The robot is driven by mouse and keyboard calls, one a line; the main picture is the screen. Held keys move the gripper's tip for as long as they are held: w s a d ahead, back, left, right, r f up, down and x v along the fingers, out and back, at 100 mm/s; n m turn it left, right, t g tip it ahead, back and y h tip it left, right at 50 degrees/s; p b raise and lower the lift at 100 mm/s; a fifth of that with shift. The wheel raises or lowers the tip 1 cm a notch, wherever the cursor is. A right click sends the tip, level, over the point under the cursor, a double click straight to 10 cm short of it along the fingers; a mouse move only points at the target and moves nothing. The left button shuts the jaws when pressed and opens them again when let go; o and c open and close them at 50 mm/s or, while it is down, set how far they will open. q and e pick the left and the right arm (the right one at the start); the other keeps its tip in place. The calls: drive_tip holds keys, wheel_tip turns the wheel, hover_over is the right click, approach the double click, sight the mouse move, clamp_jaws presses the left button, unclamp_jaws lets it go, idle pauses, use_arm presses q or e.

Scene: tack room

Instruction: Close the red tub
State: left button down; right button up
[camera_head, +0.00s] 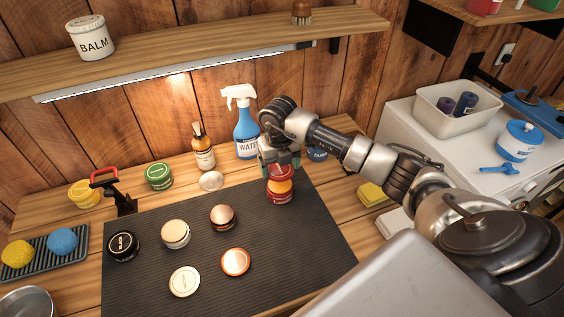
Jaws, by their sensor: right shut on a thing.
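The red tub (280,196) stands upright at the back right of the dark mat (290,240), with an orange-red surface showing at its top. My right gripper (279,167) points down right above the tub. It is shut on a red lid (279,171), which is partly hidden between the fingers. The lid appears slightly above the tub's rim; I cannot tell whether they touch. My left gripper is not in view.
A blue spray bottle (247,135) and brown bottle (203,155) stand behind. The mat's right front is clear.

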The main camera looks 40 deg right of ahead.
sight(280, 184)
drive_tip(key=shift+f+b, duration=0.45)
drive_tip(key=shift+f, duration=0.3)
drive_tip(key=shift+f+b, duration=0.55)
drive_tip(key=shift+f, duration=0.25)
drive_tip(key=shift+f+b, duration=0.95)
drive_tip(key=shift+f, duration=0.4)
drive_tip(key=o, duration=0.8)
drive_tip(key=shift+c, duration=0.2)
drive_tip(key=shift+r, duration=0.1)
wheel_tip(280, 184, up, 11)
drive_tip(key=shift+f+b, duration=0.2)
drive_tip(key=shift+b, duration=0.8)
